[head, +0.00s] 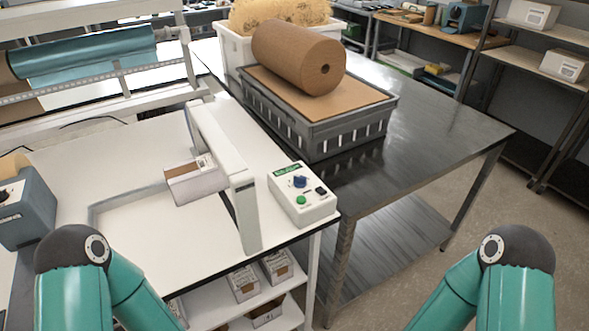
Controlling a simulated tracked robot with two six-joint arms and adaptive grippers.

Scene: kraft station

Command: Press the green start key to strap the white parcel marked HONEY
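A control box (322,209), pale with a green label strip on top, stands at the right edge of the white bench. It carries a green key (300,199), a blue knob (299,181) and a small black part (320,190). A small white parcel (199,186) with a brown top sits at the white strapping arch (243,190), partly under it. Its marking is too small to read. Teal links of both my arms show at the bottom left and bottom right. Neither gripper is in view.
A grey crate (320,138) bearing a brown paper roll (290,57) stands on the steel table (430,120) behind the control box. A blue-grey device (25,210) stands at the left. Several boxes (243,284) lie on the shelf below. Bare bench (150,245) lies left of the arch.

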